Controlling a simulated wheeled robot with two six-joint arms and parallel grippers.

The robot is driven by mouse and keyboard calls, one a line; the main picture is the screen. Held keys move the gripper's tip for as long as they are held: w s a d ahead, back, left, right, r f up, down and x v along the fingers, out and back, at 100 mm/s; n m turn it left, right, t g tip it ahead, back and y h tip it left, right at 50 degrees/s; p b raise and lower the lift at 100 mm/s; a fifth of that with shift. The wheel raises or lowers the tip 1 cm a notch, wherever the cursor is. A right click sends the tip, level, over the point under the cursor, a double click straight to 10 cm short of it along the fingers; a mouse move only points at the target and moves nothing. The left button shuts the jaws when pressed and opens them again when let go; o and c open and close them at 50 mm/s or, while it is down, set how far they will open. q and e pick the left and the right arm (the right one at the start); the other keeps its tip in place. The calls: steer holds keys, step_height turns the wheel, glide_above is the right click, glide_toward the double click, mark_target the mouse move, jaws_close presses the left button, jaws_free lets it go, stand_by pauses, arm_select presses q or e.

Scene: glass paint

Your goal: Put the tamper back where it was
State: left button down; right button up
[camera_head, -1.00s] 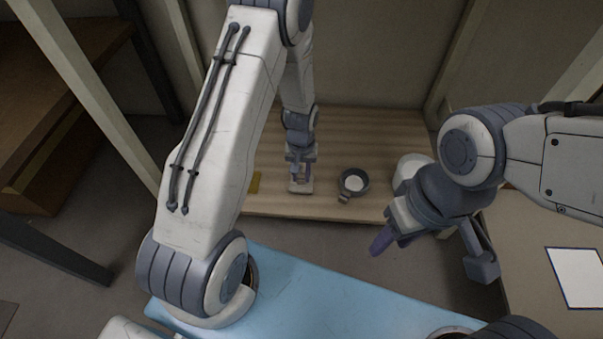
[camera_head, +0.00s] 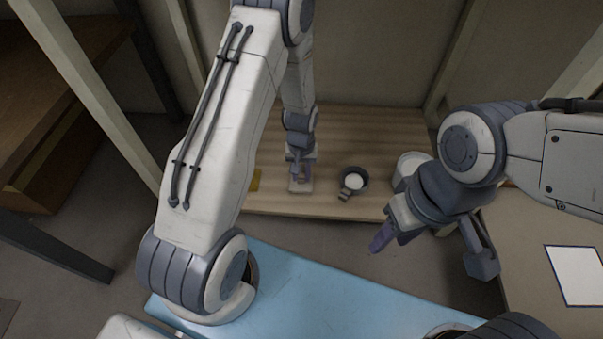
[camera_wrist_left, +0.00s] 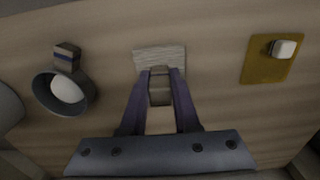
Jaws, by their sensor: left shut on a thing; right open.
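My left gripper (camera_wrist_left: 155,98) is shut on a small grey-beige block-like piece (camera_wrist_left: 160,88), which I take for the tamper. Its lower part is hidden, and its full shape cannot be made out. It is over a pale, streaked rectangular pad (camera_wrist_left: 160,56) on the wooden board. Whether it touches the pad cannot be told. In the head view the left gripper (camera_head: 300,170) points down over the same pad (camera_head: 300,187). My right gripper (camera_head: 381,237) is open and empty, in front of the board's near edge.
A dark round bowl with white contents (camera_wrist_left: 66,92) and a block at its rim stands beside the pad; the head view shows it too (camera_head: 354,182). A yellow square (camera_wrist_left: 270,58) carries a small white block (camera_wrist_left: 284,49). A white container (camera_head: 409,167) stands near my right arm.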

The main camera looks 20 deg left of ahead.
arm_select(q)
steer(key=shift+f, duration=0.25)
steer(key=c, duration=0.6)
jaws_free()
steer(key=shift+o, duration=0.2)
steer(key=shift+r, duration=0.1)
step_height(320, 180, up, 10)
steer(key=p, duration=0.7)
steer(key=shift+r, duration=0.15)
